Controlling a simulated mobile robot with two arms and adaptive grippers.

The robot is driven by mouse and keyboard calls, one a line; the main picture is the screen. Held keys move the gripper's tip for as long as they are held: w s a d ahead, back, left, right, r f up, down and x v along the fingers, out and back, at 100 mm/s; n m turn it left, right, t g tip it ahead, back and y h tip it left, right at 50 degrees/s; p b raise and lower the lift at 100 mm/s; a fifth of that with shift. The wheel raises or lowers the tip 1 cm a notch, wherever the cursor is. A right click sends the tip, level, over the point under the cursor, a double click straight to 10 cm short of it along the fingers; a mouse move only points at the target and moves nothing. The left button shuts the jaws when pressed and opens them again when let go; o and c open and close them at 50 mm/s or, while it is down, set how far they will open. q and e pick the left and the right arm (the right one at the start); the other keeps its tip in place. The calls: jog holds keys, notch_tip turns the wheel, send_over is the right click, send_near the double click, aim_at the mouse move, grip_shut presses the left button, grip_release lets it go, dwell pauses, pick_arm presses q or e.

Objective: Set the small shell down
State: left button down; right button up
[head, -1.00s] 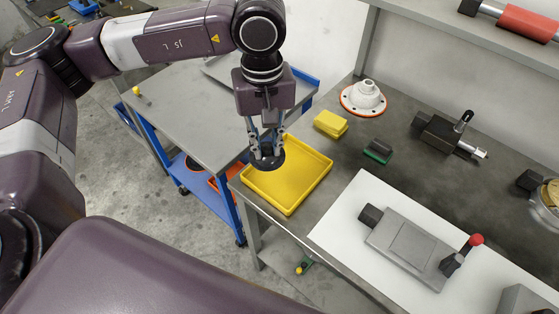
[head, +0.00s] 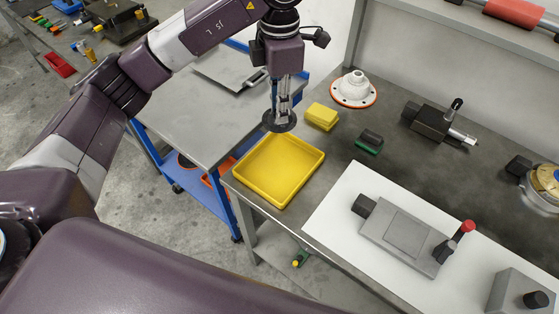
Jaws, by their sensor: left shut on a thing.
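My left gripper (head: 281,112) points straight down and is shut on the small shell (head: 279,122), a dark round disc-like piece. In the head view the shell covers part of the far rim of the yellow tray (head: 262,197). I cannot tell its height above the tray or bench. The tray's visible inside is empty. My right gripper is not in view.
A yellow block (head: 321,117), a green-and-black block (head: 369,141) and a white flanged part (head: 354,90) stand right of the gripper. A grey fixture (head: 404,236) lies on a white sheet (head: 334,210). A blue-framed cart (head: 190,115) stands left of the bench.

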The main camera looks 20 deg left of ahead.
pick_arm(q)
jog(key=p, duration=0.3)
send_over(280, 167)
notch_tip(280, 167, down, 13)
jog(key=shift+f, duration=0.2)
notch_tip(280, 167, down, 5)
jog(key=shift+r+p, duration=0.15)
jog(key=shift+p, duration=0.65)
jog(key=shift+f, duration=0.2)
jog(key=shift+f+b, duration=0.15)
jog(key=shift+b, duration=0.15)
jog(key=c, duration=1.8)
grip_release()
jog(key=shift+r, duration=0.2)
